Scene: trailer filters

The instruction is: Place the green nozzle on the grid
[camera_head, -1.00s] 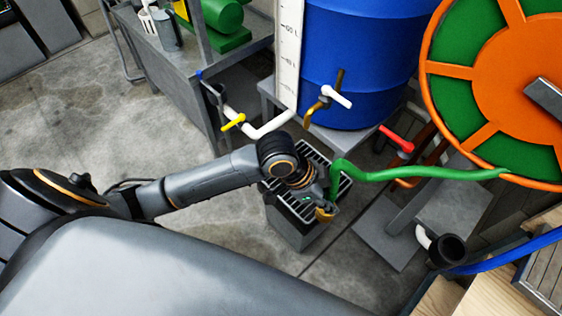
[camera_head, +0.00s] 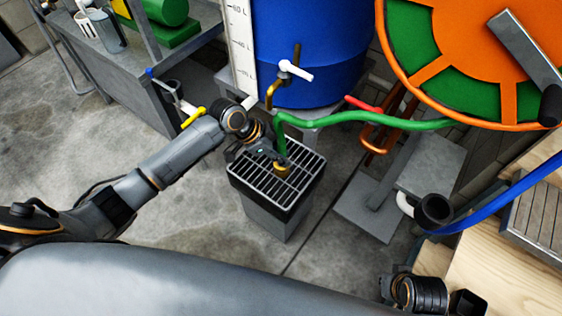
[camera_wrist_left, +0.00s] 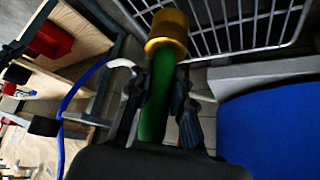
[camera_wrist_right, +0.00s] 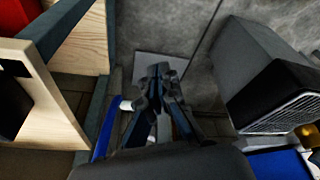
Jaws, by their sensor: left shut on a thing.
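The green nozzle is a green hose end (camera_head: 280,145) with a brass tip (camera_head: 282,168); the tip also shows in the left wrist view (camera_wrist_left: 167,32). My left gripper (camera_head: 270,150) is shut on the green hose just behind the tip. The grid (camera_head: 262,187) is a dark slatted top on a grey bin. The tip appears over the grid's upper middle in the head view; I cannot tell whether it touches. My right gripper (camera_wrist_right: 160,80) looks shut and empty, its fingers together; its arm shows at the bottom right of the head view.
The green hose runs right to an orange and green reel (camera_head: 470,60). A blue barrel (camera_head: 310,60) with a white-handled tap stands behind the grid. A yellow-handled tap (camera_head: 194,118) is near my left arm. Wooden furniture (camera_head: 520,260) is at the right. Floor left of the bin is open.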

